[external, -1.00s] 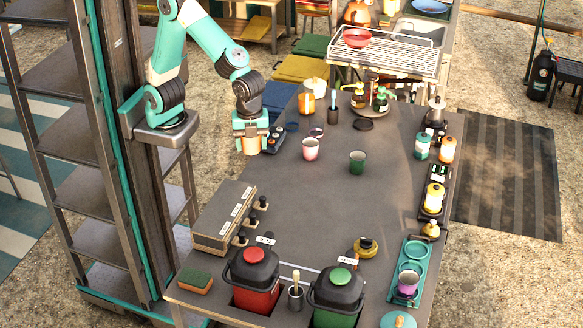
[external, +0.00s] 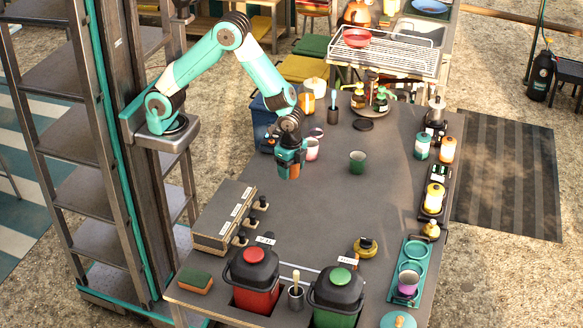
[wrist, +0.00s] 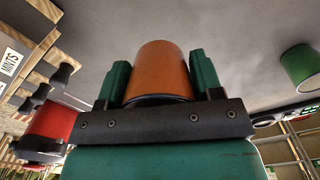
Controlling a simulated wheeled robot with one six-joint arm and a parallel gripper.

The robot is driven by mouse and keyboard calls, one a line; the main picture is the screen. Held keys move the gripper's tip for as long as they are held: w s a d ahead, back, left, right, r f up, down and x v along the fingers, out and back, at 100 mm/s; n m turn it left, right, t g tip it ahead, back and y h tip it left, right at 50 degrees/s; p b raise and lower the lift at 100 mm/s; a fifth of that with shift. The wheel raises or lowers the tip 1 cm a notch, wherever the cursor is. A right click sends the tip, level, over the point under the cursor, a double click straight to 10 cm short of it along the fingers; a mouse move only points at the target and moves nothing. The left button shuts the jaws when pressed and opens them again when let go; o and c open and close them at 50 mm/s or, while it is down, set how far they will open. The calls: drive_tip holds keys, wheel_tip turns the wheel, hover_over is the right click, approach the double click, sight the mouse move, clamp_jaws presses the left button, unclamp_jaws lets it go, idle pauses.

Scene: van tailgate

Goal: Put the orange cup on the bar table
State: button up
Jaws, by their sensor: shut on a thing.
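The orange cup (wrist: 157,72) is held between the two green fingers of my gripper (wrist: 156,85) in the wrist view. In the external view my gripper (external: 289,172) is over the left part of the grey bar table (external: 325,215), and the cup (external: 292,171) shows partly at its lower end. The cup appears to be above the table top; the exact gap cannot be told. The far side of the cup is hidden.
A green cup (external: 357,161) stands right of my gripper, and a pink-white cup (external: 312,150) stands close behind it. A wooden box (external: 222,218) with black knobs, a red canister (external: 253,279) and a green canister (external: 337,297) stand nearer. The table's middle is clear.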

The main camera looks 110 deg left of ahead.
sight(291, 193)
drive_tip(key=shift+f, duration=3.55)
drive_tip(key=shift+f, duration=0.2)
drive_tip(key=o, duration=0.9)
drive_tip(key=shift+r, duration=0.15)
wheel_tip(291, 193, up, 12)
drive_tip(key=shift+b, duration=0.45)
drive_tip(key=s+a+r+n+y, duration=0.1)
drive_tip(key=s+a+r+n, duration=0.3)
drive_tip(key=s, duration=0.4)
drive_tip(key=s+a+r+n+y, duration=0.1)
drive_tip(key=s+a+r+n, duration=0.3)
drive_tip(key=s+r, duration=0.2)
drive_tip(key=s+a+r+n+y, duration=0.2)
drive_tip(key=s+a+r+n, duration=0.1)
drive_tip(key=s, duration=0.7)
drive_tip(key=shift+a+r+n, duration=0.4)
drive_tip(key=shift+a+r, duration=0.4)
drive_tip(key=shift+r, duration=0.1)
